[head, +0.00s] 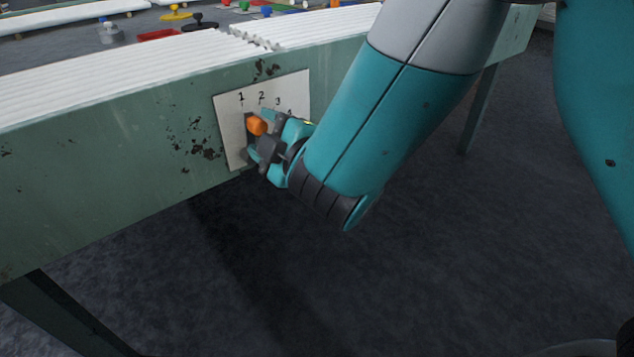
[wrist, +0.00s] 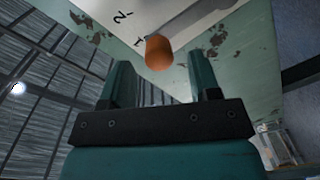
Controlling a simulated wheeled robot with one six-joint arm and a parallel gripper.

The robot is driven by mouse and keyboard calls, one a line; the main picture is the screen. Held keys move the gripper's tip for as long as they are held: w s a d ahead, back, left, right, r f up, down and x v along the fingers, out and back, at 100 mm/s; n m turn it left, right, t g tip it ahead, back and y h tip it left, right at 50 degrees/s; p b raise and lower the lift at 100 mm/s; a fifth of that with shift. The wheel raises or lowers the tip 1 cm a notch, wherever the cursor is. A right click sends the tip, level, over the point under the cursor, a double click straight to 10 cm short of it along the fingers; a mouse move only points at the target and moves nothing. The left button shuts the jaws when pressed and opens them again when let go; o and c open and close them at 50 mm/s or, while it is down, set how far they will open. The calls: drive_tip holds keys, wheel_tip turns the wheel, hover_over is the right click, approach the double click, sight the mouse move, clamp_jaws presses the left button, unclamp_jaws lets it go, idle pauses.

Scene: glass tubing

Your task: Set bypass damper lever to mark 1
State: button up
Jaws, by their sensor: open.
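The bypass damper lever has an orange knob (head: 257,125) in front of a pale plate (head: 231,140) on the table's green side. Marks 1, 2, 3 and part of 4 show along the plate's top. In the head view the knob is below and between marks 1 and 2. In the wrist view the knob (wrist: 159,53) appears beside mark 1. My gripper (head: 260,140) is open at the plate, right by the knob. In the wrist view the knob appears between the fingertips of my gripper (wrist: 162,72), with gaps on both sides. My gripper hides the lower right of the plate.
The green side panel (head: 110,160) has chipped paint and carries white ribbed tubing rows (head: 110,85) on top. Small coloured items, including a yellow one (head: 175,13), lie farther back. Table legs (head: 70,315) stand below. The dark floor (head: 230,290) in front is clear.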

drive_tip(key=b+v, duration=1.4)
drive_tip(key=b, duration=0.1)
